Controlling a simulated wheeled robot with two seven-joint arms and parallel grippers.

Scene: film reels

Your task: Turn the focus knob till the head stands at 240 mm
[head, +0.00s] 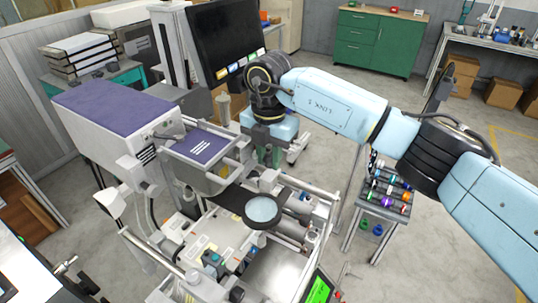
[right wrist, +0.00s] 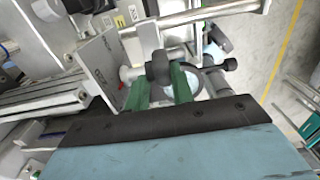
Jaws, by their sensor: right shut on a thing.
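My right arm reaches in from the right in the head view. Its gripper (head: 268,155) points down beside the machine, with its green fingers partly hidden. In the right wrist view the two green fingers (right wrist: 161,84) are shut on a dark round knob (right wrist: 159,66), which sits on a light shaft beside a metal plate. The knob is hidden in the head view. The machine has a large white housing with a purple top (head: 108,108) and a smaller purple-topped unit (head: 203,148). I cannot read any millimetre scale. My left gripper is not in view.
A round lens on a dark arm (head: 262,211) stands over the machine's bed, among metal rails. A black monitor (head: 228,38) stands behind. A rack of colourful reels (head: 387,190) is to the right. A green screen (head: 319,290) is at the front.

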